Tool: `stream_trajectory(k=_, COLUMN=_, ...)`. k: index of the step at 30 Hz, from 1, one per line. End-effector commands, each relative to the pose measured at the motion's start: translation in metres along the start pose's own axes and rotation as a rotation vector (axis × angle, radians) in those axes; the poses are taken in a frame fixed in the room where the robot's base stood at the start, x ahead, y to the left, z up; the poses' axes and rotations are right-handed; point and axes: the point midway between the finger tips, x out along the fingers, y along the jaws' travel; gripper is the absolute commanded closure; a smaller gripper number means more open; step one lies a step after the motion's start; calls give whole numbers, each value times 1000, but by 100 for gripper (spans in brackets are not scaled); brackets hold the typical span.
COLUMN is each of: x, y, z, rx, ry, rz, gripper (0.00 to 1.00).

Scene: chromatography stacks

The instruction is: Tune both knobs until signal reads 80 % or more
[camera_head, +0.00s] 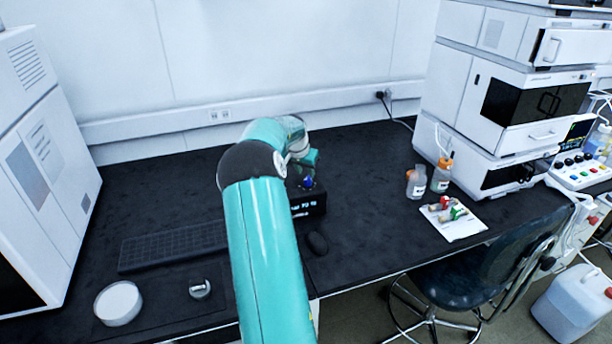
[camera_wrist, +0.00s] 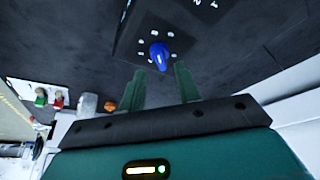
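A small black box with a lit display (camera_head: 308,206) stands on the bench. The display's text is small and partly hidden by my arm; it may read about 70 %, but I cannot be sure. A blue knob (camera_head: 308,183) is on the box's top; in the wrist view the blue knob (camera_wrist: 159,56) has a white pointer line and a ring of white marks. I cannot make out a second knob. My gripper (camera_wrist: 160,67) is open and empty, its two green fingers spread just short of the blue knob, apparently not touching it.
A black keyboard (camera_head: 172,246) lies left of the box, a black mouse (camera_head: 317,243) in front. Bottles (camera_head: 441,176) and a white tray (camera_head: 456,226) of coloured pieces are to the right, beside stacked white instruments (camera_head: 505,110). The bench behind the box is clear.

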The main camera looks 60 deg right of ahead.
Motion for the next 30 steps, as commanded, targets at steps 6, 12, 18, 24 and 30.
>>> stream_trajectory(k=6, x=27, y=-1, z=0, rx=-2, ry=0, rz=0, gripper=67)
stream_trajectory(k=12, x=32, y=-2, z=0, rx=-3, ry=1, rz=-1, gripper=67)
stream_trajectory(k=18, x=31, y=-1, z=0, rx=-2, ry=0, rz=-1, gripper=79)
stream_trajectory(k=24, x=31, y=-1, z=0, rx=-2, ry=0, rz=-1, gripper=100)
stream_trajectory(k=30, x=31, y=-1, z=0, rx=-12, ry=0, rz=-6, gripper=100)
